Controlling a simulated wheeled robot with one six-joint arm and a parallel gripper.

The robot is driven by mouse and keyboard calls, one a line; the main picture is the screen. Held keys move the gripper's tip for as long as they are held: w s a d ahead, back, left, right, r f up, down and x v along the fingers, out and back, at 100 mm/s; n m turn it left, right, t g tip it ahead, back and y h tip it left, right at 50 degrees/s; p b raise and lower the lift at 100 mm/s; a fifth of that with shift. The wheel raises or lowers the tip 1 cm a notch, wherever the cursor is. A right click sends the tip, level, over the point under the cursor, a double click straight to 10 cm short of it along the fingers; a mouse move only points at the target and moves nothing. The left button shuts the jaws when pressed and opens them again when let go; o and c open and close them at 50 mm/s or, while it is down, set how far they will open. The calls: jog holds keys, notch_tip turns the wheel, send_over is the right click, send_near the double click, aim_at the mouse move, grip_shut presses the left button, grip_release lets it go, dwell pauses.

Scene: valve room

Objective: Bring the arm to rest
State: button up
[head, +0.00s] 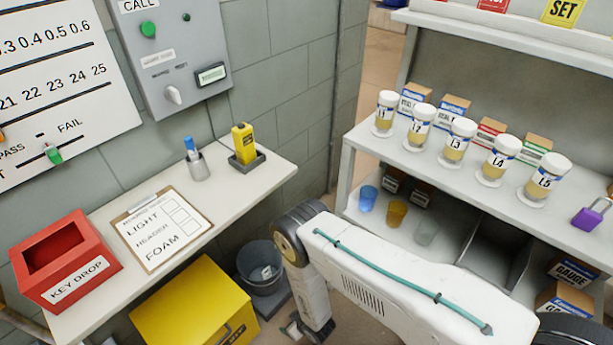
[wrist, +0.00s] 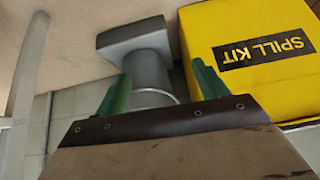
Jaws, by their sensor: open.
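My arm reaches in from the lower right of the head view, bends at a dark joint, and points down. My gripper (head: 305,328) hangs low beside the wall table, near the grey bucket (head: 262,272). In the wrist view my gripper (wrist: 160,88) shows two green fingers spread apart. Nothing is between them. Beyond them are the grey bucket (wrist: 148,75) and the yellow spill kit (wrist: 250,60). I cannot tell how far the fingertips are from either one.
The wall table (head: 225,200) holds a red key drop box (head: 65,260), a clipboard (head: 157,228) and a yellow device (head: 244,143). The yellow box (head: 195,310) stands below. A shelf (head: 405,160) with several labelled jars is at right, close to my arm.

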jog(key=w+d+r+m+g+h, duration=0.1)
jog(key=w+d+r+g+h, duration=0.2)
jog(key=r, duration=0.9)
jog(key=w+d+r+m+g+h, duration=0.1)
jog(key=w+d+r+h, duration=0.2)
jog(key=r, duration=1)
jog(key=d+r+m+g, duration=0.1)
jog(key=d+r, duration=0.3)
jog(key=r, duration=0.7)
jog(key=d+r+m+g, duration=0.1)
jog(key=d+r, duration=0.3)
jog(key=r, duration=0.7)
jog(key=s+d+r+m+t, duration=0.1)
jog(key=s+d+r+m, duration=0.1)
jog(key=s+d+r, duration=0.4)
jog(key=s+d+r+m+t, duration=0.1)
jog(key=s+d+r, duration=0.4)
jog(key=r, duration=1.1)
jog(key=s+d+r+m+t, duration=0.1)
jog(key=s+d+r+m, duration=0.1)
jog(key=s+d+r, duration=0.4)
jog(key=s+r, duration=0.4)
jog(key=r, duration=0.2)
jog(key=shift+s+d+m+y, duration=0.15)
jog(key=shift+d+m+y, duration=0.15)
jog(key=shift+y, duration=0.1)
